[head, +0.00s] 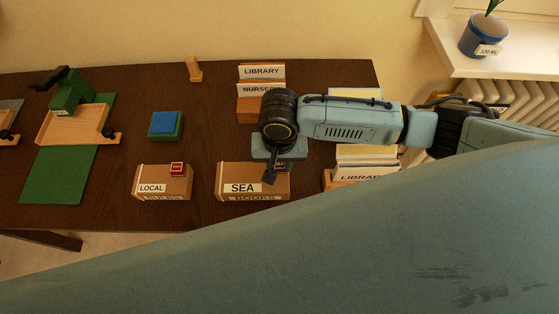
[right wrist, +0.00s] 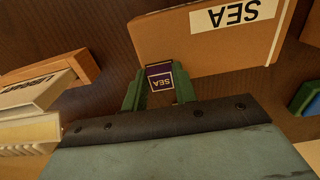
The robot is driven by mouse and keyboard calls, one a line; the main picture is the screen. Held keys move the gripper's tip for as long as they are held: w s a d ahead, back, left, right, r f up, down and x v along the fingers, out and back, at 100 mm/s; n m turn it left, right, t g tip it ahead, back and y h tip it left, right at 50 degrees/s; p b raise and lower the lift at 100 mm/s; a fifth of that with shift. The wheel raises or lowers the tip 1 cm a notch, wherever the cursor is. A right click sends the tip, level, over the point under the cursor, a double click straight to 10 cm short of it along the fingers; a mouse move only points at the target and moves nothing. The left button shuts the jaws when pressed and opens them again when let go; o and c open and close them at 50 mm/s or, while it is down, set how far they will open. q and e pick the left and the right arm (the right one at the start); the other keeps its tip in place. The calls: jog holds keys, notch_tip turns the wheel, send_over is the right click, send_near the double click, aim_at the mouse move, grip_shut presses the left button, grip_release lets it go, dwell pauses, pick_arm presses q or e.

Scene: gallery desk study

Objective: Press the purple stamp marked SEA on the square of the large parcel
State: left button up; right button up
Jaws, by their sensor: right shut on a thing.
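The large parcel (head: 237,180) is a brown box labelled SEA on the dark desk; it also shows at the top of the right wrist view (right wrist: 165,40). My right gripper (head: 272,172) is over the right end of this parcel. In the right wrist view its green fingers (right wrist: 160,92) are shut on the purple stamp (right wrist: 160,76), whose label reads SEA. I cannot tell whether the stamp touches the parcel. The square on the parcel is not visible, with the gripper and stamp over that end. My left gripper is not in view.
A smaller parcel marked LOCAL (head: 150,186) has a red square-topped thing (head: 177,168) on it. A blue pad (head: 165,122), a green cranked device (head: 70,92) and a wooden tray (head: 58,128) stand left. Labelled card holders (head: 262,88) stand behind.

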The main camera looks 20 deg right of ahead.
jog(key=shift+s+f+p, duration=0.2)
jog(key=shift+f+p, duration=0.05)
jog(key=shift+p, duration=0.05)
dwell(1.4)
jog(key=o, duration=0.9)
jog(key=shift+w+r, duration=0.1)
jog(key=shift+o, duration=0.2)
jog(key=shift+r, duration=0.15)
notch_tip(320, 180, up, 13)
jog(key=p, duration=0.2)
jog(key=shift+p, duration=0.35)
